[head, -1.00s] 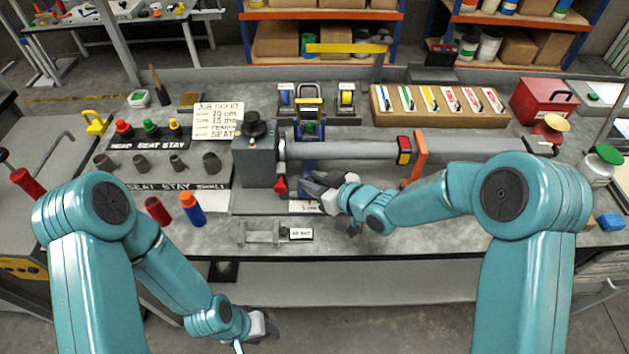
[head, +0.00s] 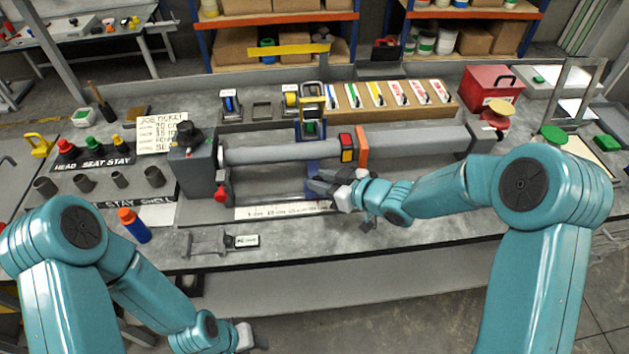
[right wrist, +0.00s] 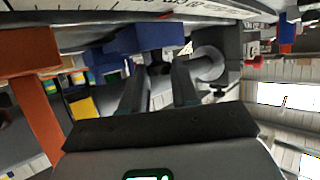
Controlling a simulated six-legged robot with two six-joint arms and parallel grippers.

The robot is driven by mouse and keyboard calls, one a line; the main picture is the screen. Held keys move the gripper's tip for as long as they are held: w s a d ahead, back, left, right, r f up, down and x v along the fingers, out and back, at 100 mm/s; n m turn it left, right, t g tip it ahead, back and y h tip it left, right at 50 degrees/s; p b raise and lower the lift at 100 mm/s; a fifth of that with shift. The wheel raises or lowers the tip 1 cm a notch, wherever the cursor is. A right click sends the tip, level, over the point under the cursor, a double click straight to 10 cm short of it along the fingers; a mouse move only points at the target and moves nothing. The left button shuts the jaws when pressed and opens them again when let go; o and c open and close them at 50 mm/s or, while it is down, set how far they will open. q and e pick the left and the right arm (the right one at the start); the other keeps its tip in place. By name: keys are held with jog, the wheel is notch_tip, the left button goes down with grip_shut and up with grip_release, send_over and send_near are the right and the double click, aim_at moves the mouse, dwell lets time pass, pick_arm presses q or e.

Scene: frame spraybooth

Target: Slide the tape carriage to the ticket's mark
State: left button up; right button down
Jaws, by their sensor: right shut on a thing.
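The tape carriage (head: 311,118), with a yellow top and blue body, straddles the grey tube (head: 285,152) between the dark headstock (head: 197,170) and an orange upright (head: 361,148). My right gripper (head: 322,184) is at its lower front, shut on the carriage's blue part, which shows at the fingertips in the right wrist view (right wrist: 155,38). A white pointer (right wrist: 186,47) shows beside it. A white scale strip (head: 275,211) runs below; its figures are too small to read surely.
A red and yellow block (head: 346,148) sits on the tube next to the orange upright, right of the carriage. A red knob (head: 220,196) projects from the headstock. A blue bottle with orange cap (head: 135,226) and a grey bracket (head: 207,243) stand in front.

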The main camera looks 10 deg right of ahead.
jog(key=shift+r, duration=0.15)
jog(key=c, duration=0.9)
grip_release()
jog(key=shift+a, duration=0.15)
jog(key=shift+c, duration=0.2)
jog(key=shift+d, duration=0.2)
jog(key=v, duration=1.6)
jog(key=shift+s, duration=0.2)
